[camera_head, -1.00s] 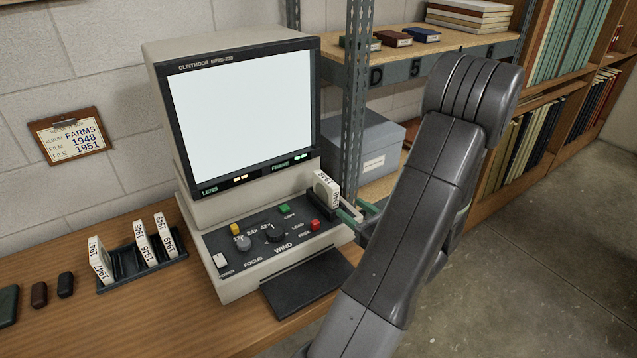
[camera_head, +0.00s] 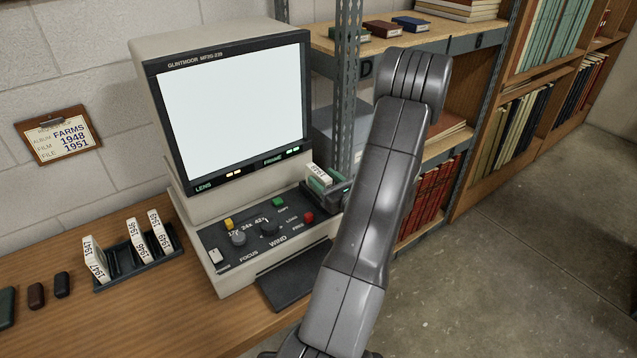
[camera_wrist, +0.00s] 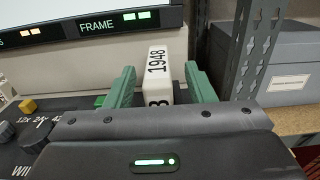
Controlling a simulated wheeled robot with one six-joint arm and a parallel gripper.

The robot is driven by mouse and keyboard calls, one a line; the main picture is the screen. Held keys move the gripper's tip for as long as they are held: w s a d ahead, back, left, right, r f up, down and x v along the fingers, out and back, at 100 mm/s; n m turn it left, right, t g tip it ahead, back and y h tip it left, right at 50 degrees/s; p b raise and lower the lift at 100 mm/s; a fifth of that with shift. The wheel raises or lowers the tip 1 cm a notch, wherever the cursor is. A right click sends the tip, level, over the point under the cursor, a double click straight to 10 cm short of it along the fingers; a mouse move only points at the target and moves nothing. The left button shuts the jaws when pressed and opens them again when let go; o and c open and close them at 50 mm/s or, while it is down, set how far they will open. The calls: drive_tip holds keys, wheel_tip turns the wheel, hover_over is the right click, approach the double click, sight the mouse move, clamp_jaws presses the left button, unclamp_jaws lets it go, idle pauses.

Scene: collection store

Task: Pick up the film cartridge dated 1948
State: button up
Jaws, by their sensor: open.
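The white film cartridge marked 1948 (camera_wrist: 157,58) stands upright at the right end of the microfilm reader (camera_head: 160,45). It also shows in the head view (camera_head: 318,171), partly hidden by my gripper. My gripper (camera_wrist: 160,72) is open, with one green finger on each side of the cartridge. In the head view my gripper (camera_head: 322,181) is at the reader's right end, partly hidden by my arm.
A dark rack (camera_head: 128,284) on the wooden desk (camera_head: 190,318) holds white cartridges marked 1947, 1946 and 1949. A clipboard (camera_head: 57,137) on the wall reads Farms, film 1948, file 1951. A metal shelf post (camera_head: 347,90) and a grey box (camera_wrist: 288,72) stand close to the right.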

sight(319, 171)
drive_tip(key=shift+x, duration=1.55)
drive_tip(key=shift+s, duration=0.1)
clamp_jaws()
drive_tip(key=shift+r, duration=0.1)
